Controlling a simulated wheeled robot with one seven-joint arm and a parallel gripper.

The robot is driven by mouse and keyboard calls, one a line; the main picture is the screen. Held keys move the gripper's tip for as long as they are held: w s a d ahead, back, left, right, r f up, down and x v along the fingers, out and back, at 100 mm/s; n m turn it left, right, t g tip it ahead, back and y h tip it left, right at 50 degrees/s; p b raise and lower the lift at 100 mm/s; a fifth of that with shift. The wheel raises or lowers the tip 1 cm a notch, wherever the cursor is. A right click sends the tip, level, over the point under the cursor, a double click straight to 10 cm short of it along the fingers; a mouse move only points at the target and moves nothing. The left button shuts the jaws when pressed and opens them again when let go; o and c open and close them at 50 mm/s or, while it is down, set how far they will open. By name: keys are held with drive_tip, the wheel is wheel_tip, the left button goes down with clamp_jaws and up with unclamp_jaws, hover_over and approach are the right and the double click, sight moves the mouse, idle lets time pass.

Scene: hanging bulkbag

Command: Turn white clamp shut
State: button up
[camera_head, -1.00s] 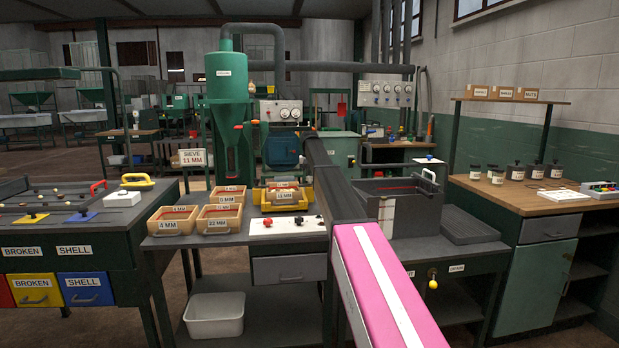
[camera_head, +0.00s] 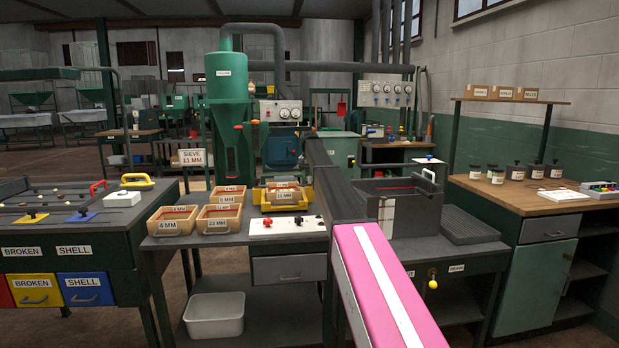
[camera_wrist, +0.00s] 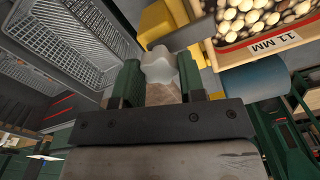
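In the wrist view the white clamp (camera_wrist: 158,66) is a small pale, lobed knob beside a yellow frame (camera_wrist: 158,28). My gripper (camera_wrist: 161,80) has its two green fingers on either side of the knob, close against it with no clear gap. How far the clamp is turned cannot be told. In the head view the yellow frame (camera_head: 266,206) holds a tray on the middle bench. The clamp and my gripper cannot be made out there; my own arm covers the area right of the frame.
A wooden 11 MM tray (camera_wrist: 272,44) full of nuts lies close by in the wrist view, with a blue cylinder (camera_wrist: 257,80) below it. Several sieve trays (camera_head: 219,217) and a white control panel (camera_head: 287,227) share the bench. A dark basin (camera_head: 399,202) stands further right.

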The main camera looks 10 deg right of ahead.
sight(310, 177)
drive_tip(key=o, duration=0.4)
drive_tip(key=shift+c, duration=0.2)
drive_tip(key=shift+r, duration=0.1)
wheel_tip(310, 177, up, 11)
idle(0.4)
